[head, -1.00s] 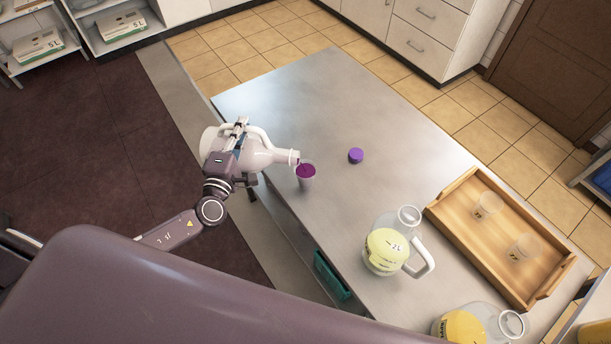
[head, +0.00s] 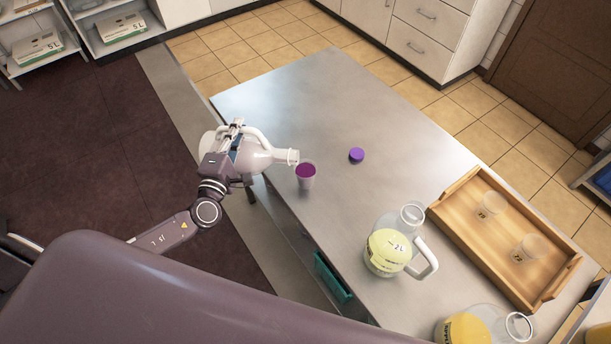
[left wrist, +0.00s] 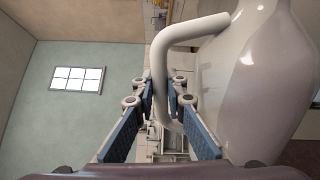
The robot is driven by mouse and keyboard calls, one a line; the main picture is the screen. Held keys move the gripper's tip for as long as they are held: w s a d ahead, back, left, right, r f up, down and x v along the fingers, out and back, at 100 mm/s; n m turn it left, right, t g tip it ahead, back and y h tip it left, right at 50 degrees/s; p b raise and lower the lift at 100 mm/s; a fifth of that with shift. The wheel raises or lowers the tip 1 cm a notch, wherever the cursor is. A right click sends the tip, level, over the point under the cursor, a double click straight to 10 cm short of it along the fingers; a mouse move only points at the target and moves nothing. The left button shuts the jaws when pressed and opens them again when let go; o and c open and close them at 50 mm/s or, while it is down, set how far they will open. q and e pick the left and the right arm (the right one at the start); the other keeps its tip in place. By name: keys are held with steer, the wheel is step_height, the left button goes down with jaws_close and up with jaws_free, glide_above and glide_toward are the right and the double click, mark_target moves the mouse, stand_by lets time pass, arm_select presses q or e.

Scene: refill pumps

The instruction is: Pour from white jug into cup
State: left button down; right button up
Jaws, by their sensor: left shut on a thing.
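The white jug (head: 257,154) is held on its side over the left edge of the steel table, its mouth pointing right. My left gripper (head: 237,132) is shut on the jug's handle; the handle (left wrist: 176,70) passes between the fingers in the left wrist view, with the jug's body (left wrist: 258,80) to the right. A cup (head: 306,178) stands upright on the table just below and right of the jug's mouth. It holds purple liquid up near its rim. No stream shows between mouth and cup. A purple cap (head: 356,155) lies on the table. My right gripper is out of view.
A wooden tray (head: 452,244) holds two clear cups (head: 489,206). The table's far part is clear.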

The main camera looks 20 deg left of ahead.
arm_select(q)
steer(key=shift+w+r, duration=0.1)
steer(key=shift+r, duration=0.1)
steer(key=shift+a+n+b, duration=0.35)
steer(key=shift+a+n, duration=0.05)
steer(key=shift+a, duration=0.1)
steer(key=a+n+b, duration=0.1)
steer(key=a+n, duration=0.1)
steer(key=a, duration=0.1)
steer(key=shift+s+r+n+b, duration=0.2)
steer(key=shift+r+n+b, duration=0.1)
steer(key=shift+n+b, duration=0.1)
steer(key=shift+a+f+n+b, duration=0.2)
steer(key=shift+n+b, duration=0.1)
steer(key=shift+b, duration=0.1)
steer(key=a+n+b, duration=0.1)
steer(key=n+b, duration=0.1)
steer(key=a+n+b, duration=0.2)
steer(key=a+f+n+b, duration=0.1)
steer(key=n+b, duration=0.1)
steer(key=b, duration=0.1)
steer(key=shift+s+a+f+n, duration=0.1)
steer(key=shift+s+a+n, duration=0.2)
steer(key=shift+n, duration=0.1)
steer(key=shift+a+n, duration=0.25)
steer(key=shift+n, duration=0.35)
steer(key=shift+r, duration=0.25)
steer(key=shift+a, duration=0.1)
